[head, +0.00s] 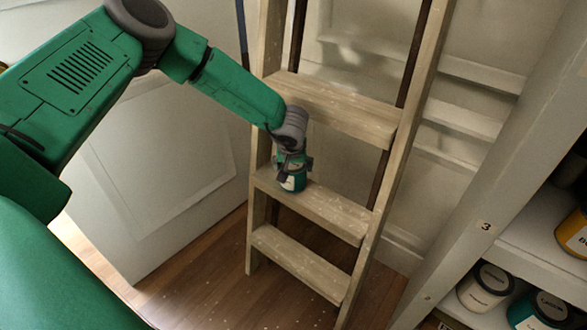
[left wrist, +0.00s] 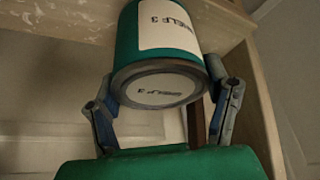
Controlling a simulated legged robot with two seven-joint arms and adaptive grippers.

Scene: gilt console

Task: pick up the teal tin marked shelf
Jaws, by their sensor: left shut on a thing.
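A teal tin (head: 292,183) with a white label is at the left end of a wooden ladder step. In the left wrist view the tin (left wrist: 127,40) is large; its label and its round lid both carry lettering that seems to read "SHELF 3", upside down. My left gripper (head: 293,164) reaches it from above, and its fingers (left wrist: 163,88) close on both sides of the tin near the lid. I cannot tell whether the tin's base rests on the step or is just clear of it. My right gripper is out of view.
The wooden ladder (head: 330,212) stands in front of a pale panelled wall. At right, a shelf unit (head: 470,225) marked 3 holds a cream tin (head: 485,285), a teal tin (head: 538,308) and a yellow tin (head: 574,235). The wooden floor at lower centre is clear.

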